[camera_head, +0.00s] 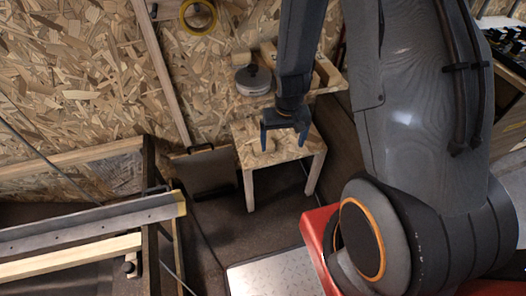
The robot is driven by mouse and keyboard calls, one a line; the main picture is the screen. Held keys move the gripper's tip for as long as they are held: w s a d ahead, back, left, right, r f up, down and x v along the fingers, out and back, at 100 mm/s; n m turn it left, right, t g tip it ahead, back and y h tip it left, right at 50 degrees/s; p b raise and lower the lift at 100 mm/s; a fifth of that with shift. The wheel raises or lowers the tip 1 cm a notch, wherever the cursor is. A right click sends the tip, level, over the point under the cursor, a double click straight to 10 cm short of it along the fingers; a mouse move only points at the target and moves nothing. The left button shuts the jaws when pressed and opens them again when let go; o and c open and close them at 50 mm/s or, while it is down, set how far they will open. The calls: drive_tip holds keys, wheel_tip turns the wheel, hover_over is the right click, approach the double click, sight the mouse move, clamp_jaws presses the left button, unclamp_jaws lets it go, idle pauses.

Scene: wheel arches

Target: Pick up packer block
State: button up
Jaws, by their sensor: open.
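My gripper (284,142) points down over a small OSB-topped table (290,155) in the middle of the view. Its two dark blue-grey fingers are apart, and I see nothing held between them. A small pale wooden piece, which may be the packer block (258,141), seems to lie on the tabletop just left of the left finger. It blends with the OSB, so its outline is unclear. I cannot tell the height of the fingers above the table or whether they touch anything. The gripper and arm hide part of the table's back.
A round grey-lidded container (253,80) stands behind the table. A yellow tape roll (198,16) is on the OSB wall. A long metal rail (90,225) and timber frame stand at the lower left. Dark floor (215,215) is open left of the table.

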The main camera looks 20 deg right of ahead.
wheel_tip(320, 180, down, 4)
drive_tip(key=w+b, duration=0.2)
drive_tip(key=n+t+b, duration=0.2)
drive_tip(key=t+b, duration=0.1)
approach(256, 148)
drive_tip(key=d+f, duration=0.1)
drive_tip(key=d, duration=0.2)
drive_tip(key=x, duration=0.2)
drive_tip(key=b+x, duration=0.1)
drive_tip(key=x, duration=0.4)
drive_tip(key=shift+s+d+f+b, duration=0.1)
drive_tip(key=shift+s+f+b, duration=0.1)
drive_tip(key=shift+f+b, duration=0.15)
drive_tip(key=shift+r, duration=0.1)
drive_tip(key=c, duration=1.1)
drive_tip(key=shift+r, duration=0.1)
drive_tip(key=shift+c, duration=0.2)
